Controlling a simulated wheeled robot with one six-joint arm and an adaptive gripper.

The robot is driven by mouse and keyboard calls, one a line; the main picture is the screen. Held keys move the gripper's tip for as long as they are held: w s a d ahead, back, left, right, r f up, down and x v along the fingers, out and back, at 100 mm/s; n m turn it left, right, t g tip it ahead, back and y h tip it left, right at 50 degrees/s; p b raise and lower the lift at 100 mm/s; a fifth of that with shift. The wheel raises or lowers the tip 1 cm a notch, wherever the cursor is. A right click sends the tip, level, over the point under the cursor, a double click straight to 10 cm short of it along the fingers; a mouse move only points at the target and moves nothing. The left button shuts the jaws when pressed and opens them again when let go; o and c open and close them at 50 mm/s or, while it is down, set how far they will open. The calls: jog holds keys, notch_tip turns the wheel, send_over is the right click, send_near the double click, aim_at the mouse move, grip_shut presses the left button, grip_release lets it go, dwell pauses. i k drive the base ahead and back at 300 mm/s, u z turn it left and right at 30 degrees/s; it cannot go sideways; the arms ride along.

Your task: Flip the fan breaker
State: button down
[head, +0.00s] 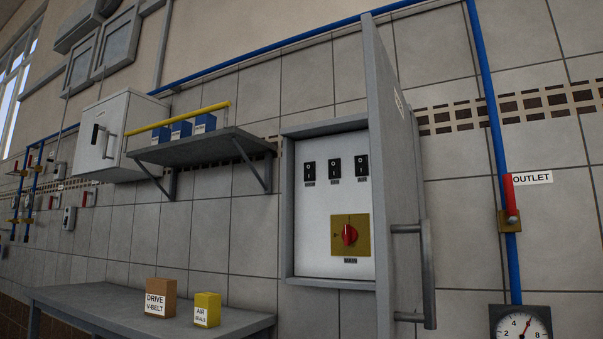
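A grey breaker cabinet (286,210) is on the tiled wall right of centre in the head view. Its door (392,150) stands open toward me at the right side. Inside, a white panel carries three black breakers in a row: left (309,171), middle (334,168) and right (361,167). Each has white marks and a small label below, too small to read surely, so I cannot tell which is the fan breaker. Below them is a red rotary knob (349,235) on a yellow plate, labelled MAIN. My gripper is not in view.
The door's grey handle (427,275) sticks out at the right. A blue pipe with a red OUTLET valve lever (511,196) and a gauge (521,323) stand further right. A shelf (205,146) and a bench (110,300) with two boxes are left.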

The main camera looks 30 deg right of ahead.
aim_at(334, 165)
jog(key=z, duration=0.35)
jog(key=i, duration=1)
jog(key=z, duration=0.6)
